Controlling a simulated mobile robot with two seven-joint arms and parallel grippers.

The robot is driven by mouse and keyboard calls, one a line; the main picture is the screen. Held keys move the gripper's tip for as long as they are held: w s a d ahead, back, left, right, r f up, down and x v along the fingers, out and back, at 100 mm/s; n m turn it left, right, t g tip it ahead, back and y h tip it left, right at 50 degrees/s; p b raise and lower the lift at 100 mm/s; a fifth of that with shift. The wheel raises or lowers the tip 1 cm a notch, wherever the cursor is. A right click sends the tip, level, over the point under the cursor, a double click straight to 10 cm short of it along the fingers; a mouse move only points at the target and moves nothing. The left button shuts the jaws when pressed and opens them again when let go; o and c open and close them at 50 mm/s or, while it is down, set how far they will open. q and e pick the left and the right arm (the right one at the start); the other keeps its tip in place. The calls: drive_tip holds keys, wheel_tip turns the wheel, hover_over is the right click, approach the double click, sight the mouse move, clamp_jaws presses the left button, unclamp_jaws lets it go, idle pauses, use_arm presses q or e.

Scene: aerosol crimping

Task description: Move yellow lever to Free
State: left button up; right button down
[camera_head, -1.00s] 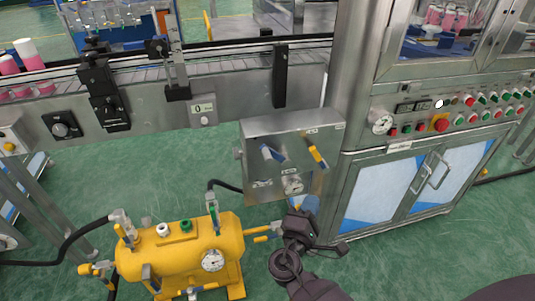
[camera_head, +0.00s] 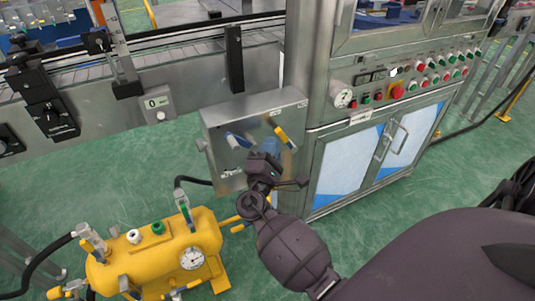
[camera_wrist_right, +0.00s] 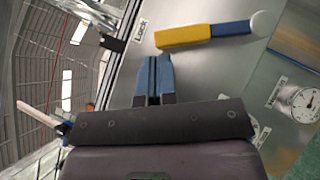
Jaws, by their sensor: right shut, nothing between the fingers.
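The yellow lever (camera_head: 282,134) is on the front face of a grey metal box (camera_head: 225,115). In the right wrist view, the lever (camera_wrist_right: 183,36) has a yellow end, a blue shank and a round pale pivot (camera_wrist_right: 263,24). Its yellow end points toward a label reading "Lock" (camera_wrist_right: 139,31). My right gripper (camera_head: 268,160) is in front of the box, just below the lever. In the right wrist view, its blue fingertips (camera_wrist_right: 154,60) are shut and empty beside the yellow end; I cannot tell whether they touch it. No Free label is readable. My left gripper is not in view.
A blue lever (camera_head: 238,140) is left of the yellow one on the box. A gauge (camera_wrist_right: 303,100) shows on the panel. A yellow tank (camera_head: 150,262) stands at lower left. A steel cabinet (camera_head: 315,190) is close on the right, and a conveyor (camera_head: 190,60) runs behind.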

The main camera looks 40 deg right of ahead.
drive_tip(key=shift+w+d+r, duration=0.2)
drive_tip(key=shift+w+d, duration=0.05)
drive_tip(key=shift+d, duration=0.15)
drive_tip(key=shift+r, duration=0.1)
